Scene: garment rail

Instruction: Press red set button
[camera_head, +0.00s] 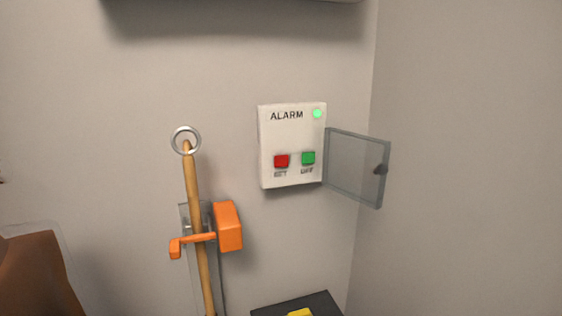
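The red SET button (281,161) sits at the lower left of a white ALARM box (264,150) on the wall. A green OFF button (308,158) is beside it on the right. A small round light (317,114) at the top right of the box glows green. The clear cover (352,168) is swung open to the right, with a dark knob (380,169) near its free edge. Nothing covers the red button. Neither of my grippers shows in the head view.
A wooden pole (192,180) with a metal ring (186,141) stands left of the box in an orange clamp (229,226). A dark surface (325,303) with a yellow item (300,313) is below. A brown object (38,275) is at lower left. A wall corner is at right.

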